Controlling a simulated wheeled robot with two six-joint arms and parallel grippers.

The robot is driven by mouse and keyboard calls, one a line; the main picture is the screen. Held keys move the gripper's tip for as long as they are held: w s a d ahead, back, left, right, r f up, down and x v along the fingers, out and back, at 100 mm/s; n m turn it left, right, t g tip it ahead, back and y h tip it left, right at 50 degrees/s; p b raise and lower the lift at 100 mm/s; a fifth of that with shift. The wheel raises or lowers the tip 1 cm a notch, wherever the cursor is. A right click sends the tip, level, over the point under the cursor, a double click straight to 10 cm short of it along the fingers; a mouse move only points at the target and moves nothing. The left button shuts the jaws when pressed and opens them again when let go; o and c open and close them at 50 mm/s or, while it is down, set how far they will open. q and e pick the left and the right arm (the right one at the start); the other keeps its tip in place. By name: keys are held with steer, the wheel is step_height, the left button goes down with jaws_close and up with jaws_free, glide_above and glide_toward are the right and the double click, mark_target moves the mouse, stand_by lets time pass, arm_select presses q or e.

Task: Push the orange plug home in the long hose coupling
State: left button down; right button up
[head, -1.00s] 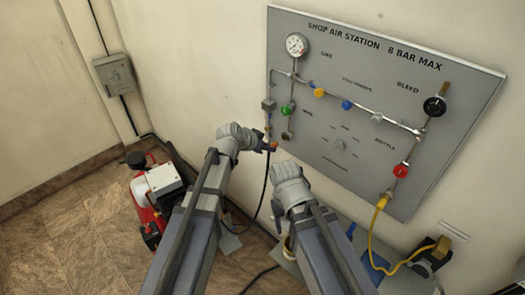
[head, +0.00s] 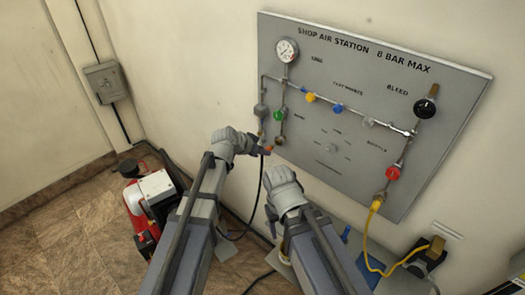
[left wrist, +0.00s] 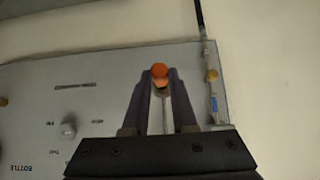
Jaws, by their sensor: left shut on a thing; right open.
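The orange plug (left wrist: 160,72) shows between my left gripper's fingertips in the left wrist view. My left gripper (left wrist: 161,88) is shut on it. In the head view my left gripper (head: 262,148) is at the lower left edge of the panel, with the orange plug (head: 268,150) at its tip. A black hose (head: 258,190) hangs down beside it. The long hose coupling appears to be the slim fitting with brass and blue parts (left wrist: 213,92), to the right of the fingers. Whether the plug touches it cannot be told. My right gripper (head: 271,215) is open, lower down; its fingers are mostly hidden.
The grey panel (head: 345,185) carries a gauge (head: 286,50), coloured valves and a black knob (head: 425,108). A yellow hose (head: 366,235) hangs at the lower right. A red and white machine (head: 150,200) stands on the floor at left. Open wall lies left of the panel.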

mark_target(270, 147)
arm_select(q)
steer(key=shift+w+d, duration=1)
steer(key=shift+w, duration=0.15)
stand_by(1.0)
steer(key=c, duration=0.6)
jaws_free()
steer(key=p+v, duration=0.5)
steer(key=v, duration=0.2)
steer(key=shift+s+a+r, duration=0.2)
steer(key=shift+s+r, duration=0.05)
steer(key=shift+s, duration=0.05)
